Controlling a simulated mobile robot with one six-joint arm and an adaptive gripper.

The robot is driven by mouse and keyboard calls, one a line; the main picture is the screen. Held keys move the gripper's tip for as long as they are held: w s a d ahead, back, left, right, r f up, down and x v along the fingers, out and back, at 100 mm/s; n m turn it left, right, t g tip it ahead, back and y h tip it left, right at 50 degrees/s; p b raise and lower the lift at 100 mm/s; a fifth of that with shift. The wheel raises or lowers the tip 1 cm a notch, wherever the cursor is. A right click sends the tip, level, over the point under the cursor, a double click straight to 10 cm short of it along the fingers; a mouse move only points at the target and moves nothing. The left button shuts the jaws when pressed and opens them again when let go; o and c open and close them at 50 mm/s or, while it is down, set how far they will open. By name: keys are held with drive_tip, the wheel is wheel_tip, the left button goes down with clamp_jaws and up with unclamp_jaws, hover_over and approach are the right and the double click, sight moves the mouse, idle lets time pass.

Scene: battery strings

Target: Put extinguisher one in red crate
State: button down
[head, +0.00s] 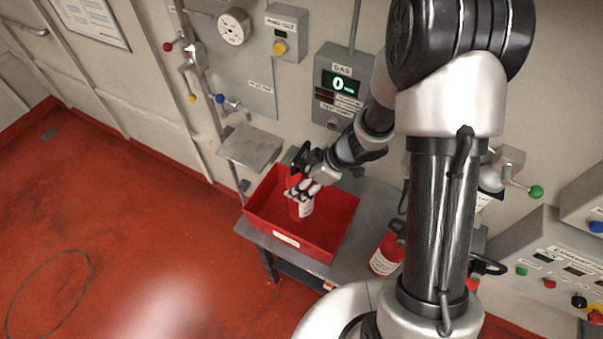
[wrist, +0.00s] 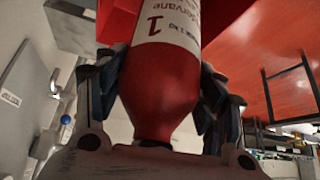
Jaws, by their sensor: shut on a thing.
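Extinguisher one (wrist: 160,85) is a red bottle with a white label marked 1, filling the middle of the wrist view. My gripper (wrist: 165,100) is shut on it, with fingers on both sides of its body. In the head view my gripper (head: 303,190) holds extinguisher one (head: 302,209) over or inside the red crate (head: 340,245). The extinguisher looks about upright there. I cannot tell whether its base touches the crate floor. The crate is an open red tray with a white label on its front wall, standing on a grey table.
The grey table (head: 373,212) stands against the wall. Another red extinguisher (head: 386,256) stands right of the crate, partly behind my arm. A small grey shelf (head: 250,147) is behind the crate's left side. A gas panel (head: 342,88) hangs above. The red floor at left is clear.

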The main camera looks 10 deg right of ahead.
drive_tip(key=shift+w+f+b, duration=0.1)
drive_tip(key=shift+f+b, duration=1)
drive_tip(key=shift+f, duration=1.8)
drive_tip(key=shift+c, duration=2)
unclamp_jaws()
drive_tip(key=shift+r, duration=0.1)
